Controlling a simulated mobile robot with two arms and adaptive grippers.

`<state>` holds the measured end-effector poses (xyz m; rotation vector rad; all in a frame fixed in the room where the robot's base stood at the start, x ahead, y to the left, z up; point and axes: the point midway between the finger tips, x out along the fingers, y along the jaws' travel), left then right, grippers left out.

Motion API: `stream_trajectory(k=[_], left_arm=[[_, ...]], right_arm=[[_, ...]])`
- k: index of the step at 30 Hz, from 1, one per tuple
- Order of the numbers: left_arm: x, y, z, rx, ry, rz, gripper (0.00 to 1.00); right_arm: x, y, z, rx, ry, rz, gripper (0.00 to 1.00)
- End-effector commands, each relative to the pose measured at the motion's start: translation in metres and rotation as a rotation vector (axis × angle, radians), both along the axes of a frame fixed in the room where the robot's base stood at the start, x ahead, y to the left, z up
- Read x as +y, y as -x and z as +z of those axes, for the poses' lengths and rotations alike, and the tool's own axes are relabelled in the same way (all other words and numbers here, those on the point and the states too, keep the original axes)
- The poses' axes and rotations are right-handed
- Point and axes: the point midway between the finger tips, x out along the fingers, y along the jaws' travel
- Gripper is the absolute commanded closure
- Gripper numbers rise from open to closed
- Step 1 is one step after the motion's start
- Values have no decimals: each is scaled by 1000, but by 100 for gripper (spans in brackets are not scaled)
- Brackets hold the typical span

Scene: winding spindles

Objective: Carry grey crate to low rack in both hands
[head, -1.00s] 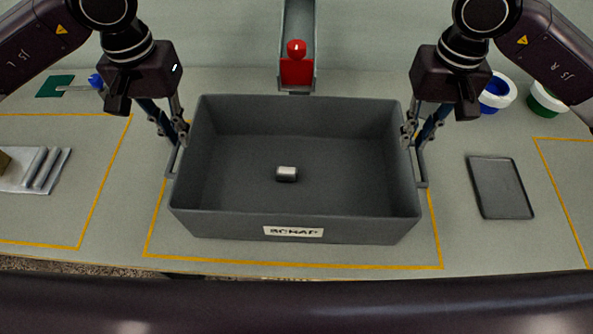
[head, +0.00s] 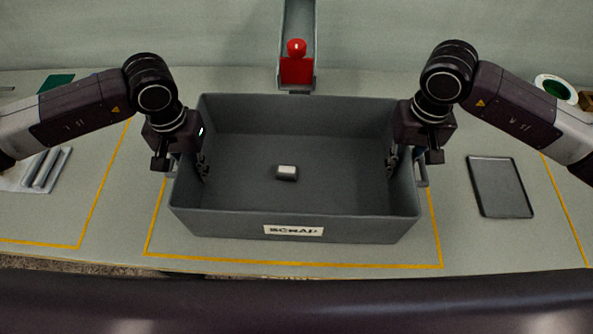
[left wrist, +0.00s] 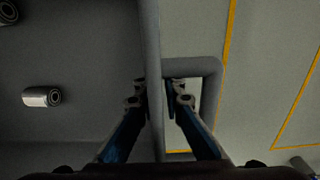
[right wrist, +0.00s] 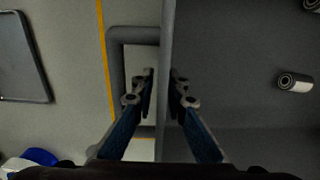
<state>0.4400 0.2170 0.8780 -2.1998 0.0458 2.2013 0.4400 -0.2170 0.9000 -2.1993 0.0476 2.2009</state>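The grey crate (head: 296,228), with a "SCRAP" label on its front, stands on the table inside a yellow outline. A small pale roll (head: 287,172) lies on its floor. My left gripper (head: 190,166) is over the crate's left wall, and my right gripper (head: 404,163) over its right wall. In the left wrist view, the fingers (left wrist: 157,96) straddle the wall, one inside the crate, one in the handle opening (left wrist: 190,90). In the right wrist view, the fingers (right wrist: 163,93) straddle the other wall likewise. Narrow gaps show beside the walls, so both look partly open. No low rack is in view.
A flat dark tray (head: 500,188) lies right of the crate. A green-and-white tub (head: 554,87) stands at back right.

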Motion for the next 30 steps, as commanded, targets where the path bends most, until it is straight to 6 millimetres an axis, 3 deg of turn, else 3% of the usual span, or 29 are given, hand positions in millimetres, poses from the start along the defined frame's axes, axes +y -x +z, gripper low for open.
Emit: stream_trajectory(k=[6, 10, 30], left_arm=[[0, 0, 0, 0, 0, 0, 91], [0, 0, 0, 0, 0, 0, 100], [0, -1, 2, -4, 1, 0, 100]], right_arm=[[0, 0, 0, 0, 0, 0, 87], [0, 0, 0, 0, -1, 0, 100], [0, -1, 2, -4, -2, 0, 100]])
